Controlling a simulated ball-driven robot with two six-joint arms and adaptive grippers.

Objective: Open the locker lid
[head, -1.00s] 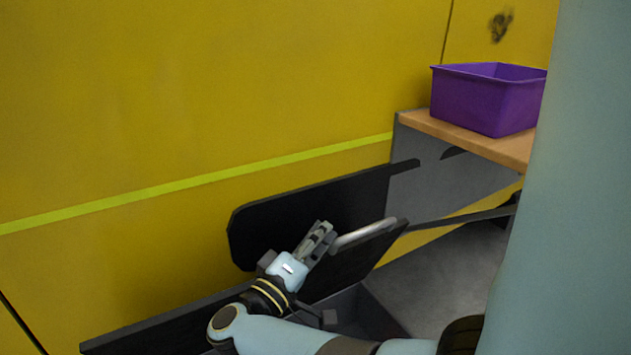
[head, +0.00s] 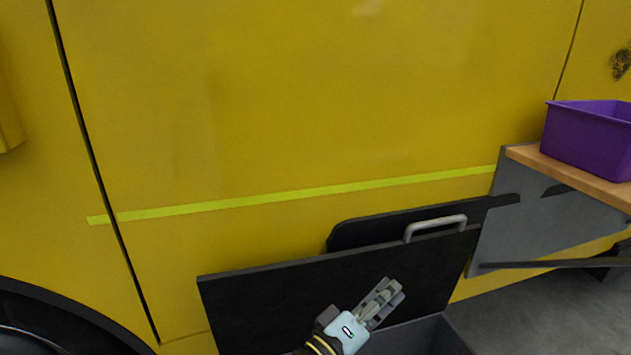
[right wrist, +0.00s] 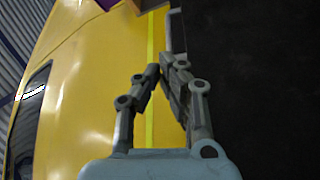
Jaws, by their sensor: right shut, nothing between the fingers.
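The locker lid (head: 300,290) is a black panel standing up steeply in the head view, its grey bar handle (head: 436,226) at the top edge. The open locker box (head: 425,338) shows below it, mostly cut off by the frame. My right gripper (head: 388,288) is shut and empty, in front of the lid's inner face and below the handle. In the right wrist view the gripper (right wrist: 160,72) has its fingertips together beside the dark lid (right wrist: 260,70). Whether it touches the lid I cannot tell. My left gripper is not in view.
A yellow vehicle side (head: 300,110) with a lime stripe fills the back. At right, a purple bin (head: 590,140) stands on a wooden-topped bench (head: 570,180). A dark panel (head: 400,222) stands behind the lid. Grey floor (head: 560,305) is clear at lower right.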

